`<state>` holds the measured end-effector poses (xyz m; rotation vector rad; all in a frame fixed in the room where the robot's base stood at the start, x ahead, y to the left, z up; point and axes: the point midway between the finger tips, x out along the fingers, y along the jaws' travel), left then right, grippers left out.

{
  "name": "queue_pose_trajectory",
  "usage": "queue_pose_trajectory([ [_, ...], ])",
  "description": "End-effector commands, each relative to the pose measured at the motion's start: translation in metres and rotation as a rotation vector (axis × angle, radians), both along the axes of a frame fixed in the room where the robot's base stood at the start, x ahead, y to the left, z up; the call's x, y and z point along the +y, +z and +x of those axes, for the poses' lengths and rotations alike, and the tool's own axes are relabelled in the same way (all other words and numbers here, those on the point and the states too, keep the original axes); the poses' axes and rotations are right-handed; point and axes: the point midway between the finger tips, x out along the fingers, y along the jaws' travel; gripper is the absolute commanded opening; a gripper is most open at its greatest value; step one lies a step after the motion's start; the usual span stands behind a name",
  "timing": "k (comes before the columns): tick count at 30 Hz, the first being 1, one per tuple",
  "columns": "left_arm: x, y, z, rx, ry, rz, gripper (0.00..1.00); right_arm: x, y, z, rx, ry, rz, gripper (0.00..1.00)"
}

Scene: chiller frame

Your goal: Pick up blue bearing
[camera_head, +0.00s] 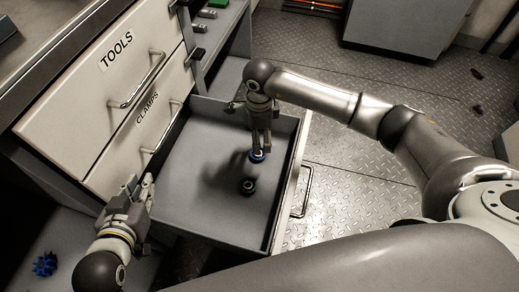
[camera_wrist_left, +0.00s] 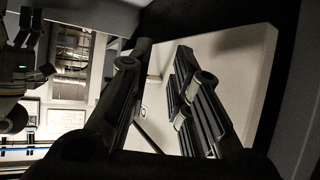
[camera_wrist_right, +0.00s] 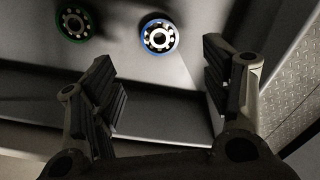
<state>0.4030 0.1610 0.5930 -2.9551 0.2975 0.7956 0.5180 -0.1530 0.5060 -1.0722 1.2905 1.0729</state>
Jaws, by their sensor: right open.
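The blue bearing (camera_head: 257,156) lies on the floor of the open drawer (camera_head: 190,197). It shows in the right wrist view (camera_wrist_right: 158,36) as a blue ring with a pale centre, lying flat. My right gripper (camera_head: 261,143) points down into the drawer at the blue bearing and hides part of it in the head view. In the right wrist view its fingers (camera_wrist_right: 160,60) are open and empty, with the bearing beyond the tips, between their lines. My left gripper (camera_head: 140,186) is open and empty by the drawer's left side; its spread fingers (camera_wrist_left: 160,65) show in the left wrist view.
A second bearing, dark with a green ring (camera_wrist_right: 75,22), lies near the blue one, also in the head view (camera_head: 248,186). Closed drawers labelled TOOLS (camera_head: 117,58) and CLAMPS (camera_head: 148,108) stand to the left. A blue gear-like part (camera_head: 45,264) lies at the lower left.

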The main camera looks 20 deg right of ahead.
Motion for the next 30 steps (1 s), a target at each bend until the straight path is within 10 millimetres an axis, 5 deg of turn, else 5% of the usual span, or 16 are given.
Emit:
queue_pose_trajectory([
  [6,-0.009,0.025,0.018,-0.156,-0.011,-0.038,0.19,0.0,-0.028,0.0,0.001,-0.001,0.0,0.71],
  [16,-0.014,0.046,0.028,-0.279,-0.019,-0.067,0.19,0.002,-0.045,0.0,0.001,-0.001,0.0,0.71],
  [30,-0.026,0.112,0.037,-0.624,-0.039,-0.154,0.19,0.004,-0.084,0.001,-0.001,-0.002,0.0,0.71],
])
